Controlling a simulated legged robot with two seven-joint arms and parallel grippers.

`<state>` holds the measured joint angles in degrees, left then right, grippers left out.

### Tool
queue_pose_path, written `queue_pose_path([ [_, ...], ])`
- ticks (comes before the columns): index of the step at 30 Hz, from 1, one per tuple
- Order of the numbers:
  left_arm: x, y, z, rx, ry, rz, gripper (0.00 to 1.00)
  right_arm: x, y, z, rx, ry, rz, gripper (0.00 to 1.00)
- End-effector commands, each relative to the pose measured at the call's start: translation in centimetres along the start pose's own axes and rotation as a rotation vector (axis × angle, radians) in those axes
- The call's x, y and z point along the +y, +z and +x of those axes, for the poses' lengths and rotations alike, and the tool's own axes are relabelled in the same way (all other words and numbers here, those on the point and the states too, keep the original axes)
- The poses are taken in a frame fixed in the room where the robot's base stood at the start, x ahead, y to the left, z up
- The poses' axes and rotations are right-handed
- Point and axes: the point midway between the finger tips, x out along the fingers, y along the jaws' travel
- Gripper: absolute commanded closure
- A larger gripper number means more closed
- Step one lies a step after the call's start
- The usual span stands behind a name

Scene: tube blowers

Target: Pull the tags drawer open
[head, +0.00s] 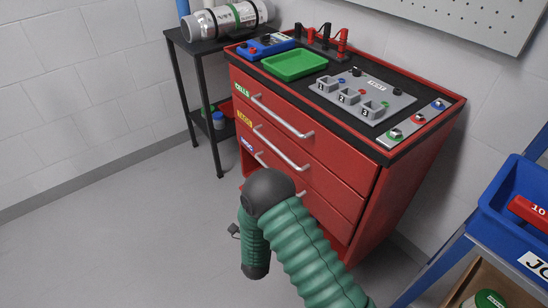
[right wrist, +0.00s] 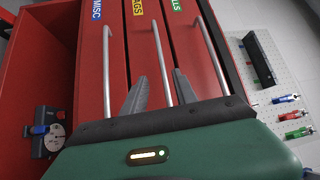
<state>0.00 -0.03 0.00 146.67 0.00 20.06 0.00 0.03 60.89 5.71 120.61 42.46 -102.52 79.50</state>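The red cabinet (head: 365,180) has three stacked drawers that look flush with its front. The tags drawer (head: 275,142) is the middle one, with a yellow label (head: 244,118) and a silver bar handle (head: 280,147). In the right wrist view, the yellow label (right wrist: 138,8) and handle (right wrist: 152,52) show in the centre. My right gripper (right wrist: 159,92) is open, one finger on each side of the tags handle; whether it touches the bar is unclear. In the head view my green right arm covers the cabinet's lower left. My left gripper is out of view.
The cells handle (right wrist: 207,45) and misc handle (right wrist: 107,70) run close beside the fingers. An open red compartment (right wrist: 30,85) holds a dark device. A black side table (head: 205,95) stands left; a blue bin (head: 510,210) is at right. The left floor is clear.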

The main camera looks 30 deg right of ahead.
Motion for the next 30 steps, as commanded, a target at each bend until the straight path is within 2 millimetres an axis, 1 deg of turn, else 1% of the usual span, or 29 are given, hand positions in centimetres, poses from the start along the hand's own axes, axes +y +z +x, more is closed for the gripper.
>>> queue_pose_path([
  [9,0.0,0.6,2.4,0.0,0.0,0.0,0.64,0.2,0.0,8.2,0.002,-0.003,0.0,0.66],
  [12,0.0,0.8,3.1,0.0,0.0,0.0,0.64,0.2,0.1,10.7,0.0,-0.002,-0.001,0.66],
  [15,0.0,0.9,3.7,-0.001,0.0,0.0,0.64,0.2,0.0,12.8,-0.001,-0.002,-0.002,0.66],
  [18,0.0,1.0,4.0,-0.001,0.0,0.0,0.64,0.1,0.1,14.2,-0.002,0.001,-0.003,0.66],
  [21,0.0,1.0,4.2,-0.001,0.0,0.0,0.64,0.0,0.1,15.0,-0.003,0.001,-0.003,0.66],
  [29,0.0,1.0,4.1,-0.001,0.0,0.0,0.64,-0.1,0.1,15.2,-0.004,0.002,-0.004,0.66],
  [30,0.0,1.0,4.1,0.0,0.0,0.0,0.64,-0.1,0.1,15.2,-0.004,0.002,-0.004,0.71],
])
